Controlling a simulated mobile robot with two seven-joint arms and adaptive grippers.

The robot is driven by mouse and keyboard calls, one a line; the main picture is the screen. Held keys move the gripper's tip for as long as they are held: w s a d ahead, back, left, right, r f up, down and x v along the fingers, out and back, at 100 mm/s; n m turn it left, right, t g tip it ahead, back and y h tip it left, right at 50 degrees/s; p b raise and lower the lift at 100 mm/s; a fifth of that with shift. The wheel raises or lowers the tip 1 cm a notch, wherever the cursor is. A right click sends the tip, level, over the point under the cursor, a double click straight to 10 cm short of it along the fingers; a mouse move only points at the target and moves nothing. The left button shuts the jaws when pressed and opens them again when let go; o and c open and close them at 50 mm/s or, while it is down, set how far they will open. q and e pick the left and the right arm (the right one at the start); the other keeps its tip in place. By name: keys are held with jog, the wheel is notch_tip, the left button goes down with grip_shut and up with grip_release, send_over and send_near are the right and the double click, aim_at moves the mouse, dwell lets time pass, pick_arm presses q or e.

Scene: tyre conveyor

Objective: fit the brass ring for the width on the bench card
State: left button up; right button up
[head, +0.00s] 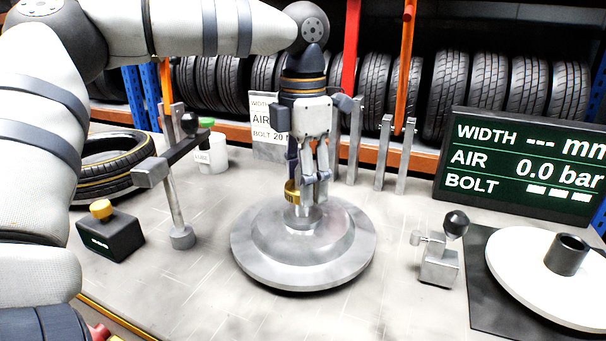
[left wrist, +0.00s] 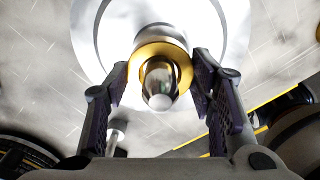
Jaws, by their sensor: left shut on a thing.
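My left gripper (head: 308,190) points down over the round metal turntable (head: 255,255), with its fingers shut on the brass ring (head: 291,192). In the left wrist view the ring (left wrist: 160,49) lies between the two fingertips (left wrist: 160,80) and encircles the rounded metal post (left wrist: 158,84) in that picture. I cannot tell how far down the post the ring sits. My right gripper is not in view.
A dark display (head: 520,165) reads WIDTH ---, AIR 0.0 bar. A lever stand (head: 175,205) and black box with a yellow knob (head: 110,235) are left. A tyre (head: 110,165) lies behind them. A small clamp (head: 438,265) and white disc (head: 540,275) are right.

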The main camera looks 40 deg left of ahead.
pick_arm(q)
jog(key=shift+f, duration=1.65)
jog(key=o, duration=1.5)
notch_tip(320, 180, up, 12)
jog(key=shift+f, duration=0.1)
